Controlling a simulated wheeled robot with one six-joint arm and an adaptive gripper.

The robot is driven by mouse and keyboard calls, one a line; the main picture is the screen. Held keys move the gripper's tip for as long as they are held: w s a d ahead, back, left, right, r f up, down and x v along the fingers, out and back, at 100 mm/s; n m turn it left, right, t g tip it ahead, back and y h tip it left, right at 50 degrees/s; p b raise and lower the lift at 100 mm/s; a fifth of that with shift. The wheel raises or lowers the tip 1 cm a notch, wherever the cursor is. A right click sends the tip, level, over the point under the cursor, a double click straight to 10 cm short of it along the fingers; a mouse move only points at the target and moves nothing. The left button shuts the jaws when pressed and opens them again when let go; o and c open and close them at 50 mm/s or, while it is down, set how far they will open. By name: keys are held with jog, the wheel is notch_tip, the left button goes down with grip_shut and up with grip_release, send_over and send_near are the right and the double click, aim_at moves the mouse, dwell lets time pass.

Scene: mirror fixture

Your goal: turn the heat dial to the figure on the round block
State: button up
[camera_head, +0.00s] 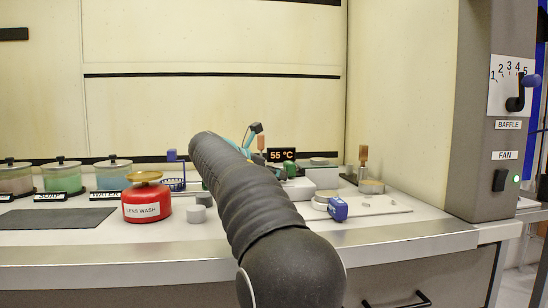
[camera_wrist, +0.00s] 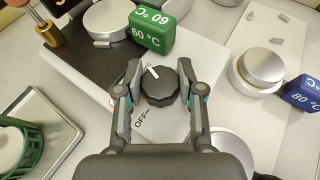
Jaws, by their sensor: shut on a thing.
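My gripper (camera_wrist: 160,70) is shut on the black heat dial (camera_wrist: 160,88), with one finger on each side of it. The dial has a white pointer mark at its upper left, and an OFF label is printed below left of it. A green block (camera_wrist: 152,33) marked 60 °C stands beside a silver disc, just beyond the dial. A blue block (camera_wrist: 302,92) marked 80 °C is at the right; it also shows in the head view (camera_head: 338,208). I cannot tell for certain which block counts as round. The display (camera_head: 282,154) reads 55 °C. My arm hides the dial in the head view.
Silver discs (camera_wrist: 262,66) stand on a white plate at the right. A green rack (camera_wrist: 22,145) is at the lower left of the wrist view. A red lens wash can (camera_head: 147,202) and lidded jars (camera_head: 62,178) stand left. A baffle and fan panel (camera_head: 505,130) is far right.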

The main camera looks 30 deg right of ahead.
jog(key=shift+m+g+h+p, duration=0.4)
jog(key=shift+m+g+p, duration=0.1)
jog(key=shift+m+g, duration=0.25)
jog(key=shift+g, duration=0.25)
jog(key=o, duration=1.2)
jog(key=shift+c, duration=0.2)
jog(key=v, duration=1.2)
